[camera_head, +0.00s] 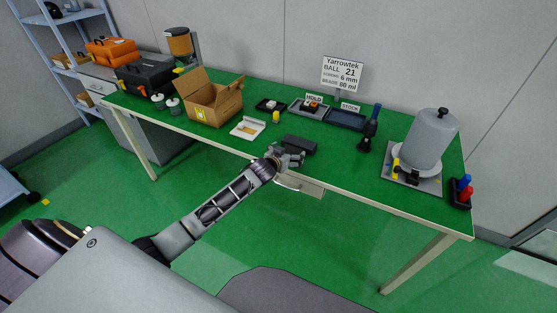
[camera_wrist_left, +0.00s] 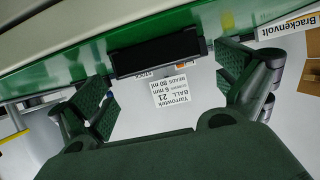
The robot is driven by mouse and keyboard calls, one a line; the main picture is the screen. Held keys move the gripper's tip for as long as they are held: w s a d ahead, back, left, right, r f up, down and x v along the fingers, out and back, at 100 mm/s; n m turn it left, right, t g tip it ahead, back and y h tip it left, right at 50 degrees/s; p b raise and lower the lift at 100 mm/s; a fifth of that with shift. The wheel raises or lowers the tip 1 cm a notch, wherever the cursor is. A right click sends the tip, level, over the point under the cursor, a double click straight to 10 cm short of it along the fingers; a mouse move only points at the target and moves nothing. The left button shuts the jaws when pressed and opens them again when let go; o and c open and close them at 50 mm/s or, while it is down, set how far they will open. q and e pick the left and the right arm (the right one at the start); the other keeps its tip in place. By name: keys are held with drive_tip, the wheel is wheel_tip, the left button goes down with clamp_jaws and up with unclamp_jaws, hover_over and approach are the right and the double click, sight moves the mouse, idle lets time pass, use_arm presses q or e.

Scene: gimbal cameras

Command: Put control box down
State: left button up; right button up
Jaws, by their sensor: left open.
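The control box appears to be the dark, flat box (camera_head: 301,144) lying on the green table top near its front edge. In the left wrist view the black box (camera_wrist_left: 158,54) shows between the fingertips, with no clear contact from either finger. My left gripper (camera_head: 290,157) is at the table's front edge, just in front of the box. Its two ridged fingers are spread wide in the left wrist view (camera_wrist_left: 163,75). My right gripper is in neither view.
A dark bottle (camera_head: 370,130) and a grey canister (camera_head: 431,139) stand right. Table is clear between.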

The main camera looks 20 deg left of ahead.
use_arm(q)
drive_tip(key=shift+s+r, duration=0.15)
drive_tip(key=shift+s, duration=0.3)
drive_tip(key=shift+v, duration=0.85)
drive_tip(key=shift+s+r, duration=0.15)
drive_tip(key=shift+s, duration=0.15)
drive_tip(key=v, duration=0.6)
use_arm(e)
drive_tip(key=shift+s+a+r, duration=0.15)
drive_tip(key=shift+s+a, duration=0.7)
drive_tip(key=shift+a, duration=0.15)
use_arm(q)
drive_tip(key=shift+s+a+r, duration=0.1)
